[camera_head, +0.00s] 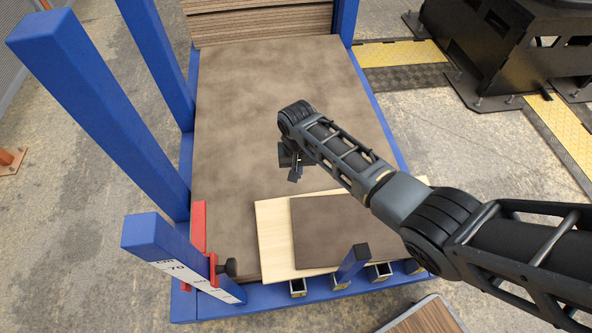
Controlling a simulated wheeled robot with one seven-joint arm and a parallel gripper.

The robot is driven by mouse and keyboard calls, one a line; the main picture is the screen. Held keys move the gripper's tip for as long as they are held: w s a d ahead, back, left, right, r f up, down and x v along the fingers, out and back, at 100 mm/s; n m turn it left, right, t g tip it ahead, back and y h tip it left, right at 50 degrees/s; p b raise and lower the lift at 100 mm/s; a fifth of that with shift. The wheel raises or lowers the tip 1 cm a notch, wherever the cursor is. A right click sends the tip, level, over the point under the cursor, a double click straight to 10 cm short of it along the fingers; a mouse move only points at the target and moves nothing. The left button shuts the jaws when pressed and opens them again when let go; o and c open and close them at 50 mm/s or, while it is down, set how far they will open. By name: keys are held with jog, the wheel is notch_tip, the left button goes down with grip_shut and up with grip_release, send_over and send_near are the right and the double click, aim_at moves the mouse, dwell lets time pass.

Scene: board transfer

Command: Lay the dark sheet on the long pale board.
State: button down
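The dark sheet (330,232) is a flat brown panel near the front of the blue-framed bed. It lies on top of the long pale board (272,238), whose light wood shows along the left side and in thin strips behind and in front of the sheet. The right end of the pale board is partly behind my arm. My gripper (294,174) hangs beyond the back edge of the pale board, apart from the sheet. Its fingers are small and dark here, and I cannot tell whether they are open.
A large brown panel (250,110) covers the bed beneath. Blue posts (100,105) rise at the left, with a red clamp (199,235) and a ruler-marked front post. A short blue post (352,262) stands at the front edge. Stacked boards (260,22) are at the back.

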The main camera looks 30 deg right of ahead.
aim_at(299, 200)
jog(key=shift+s+a+f+b, duration=0.1)
jog(key=shift+s+f+b, duration=0.2)
jog(key=shift+f+b, duration=0.75)
jog(key=shift+s+a+f+b, duration=0.1)
jog(key=shift+s+f+b, duration=0.2)
jog(key=shift+f+b, duration=0.75)
jog(key=shift+s+a+f+b, duration=0.1)
jog(key=shift+s+f+b, duration=0.2)
jog(key=shift+f+b, duration=0.75)
jog(key=shift+s+a+f+p, duration=0.1)
jog(key=shift+s+a+p, duration=0.1)
jog(key=shift+s+p, duration=0.35)
jog(key=shift+s+a+f+p, duration=0.15)
jog(key=shift+s+p, duration=0.1)
jog(key=shift+p, duration=0.6)
jog(key=shift+s+a+p, duration=0.15)
jog(key=shift+s+p, duration=0.15)
jog(key=shift+s, duration=0.1)
jog(key=shift+f, duration=0.15)
jog(key=shift+f, duration=0.1)
jog(key=shift+w+d+b, duration=0.25)
jog(key=shift+w+b, duration=0.25)
jog(key=shift+w, duration=0.1)
jog(key=shift+w+d+b, duration=0.25)
jog(key=shift+w+b, duration=0.2)
jog(key=shift+w, duration=0.15)
notch_tip(299, 200, up, 7)
jog(key=p, duration=0.7)
jog(key=shift+r, duration=0.2)
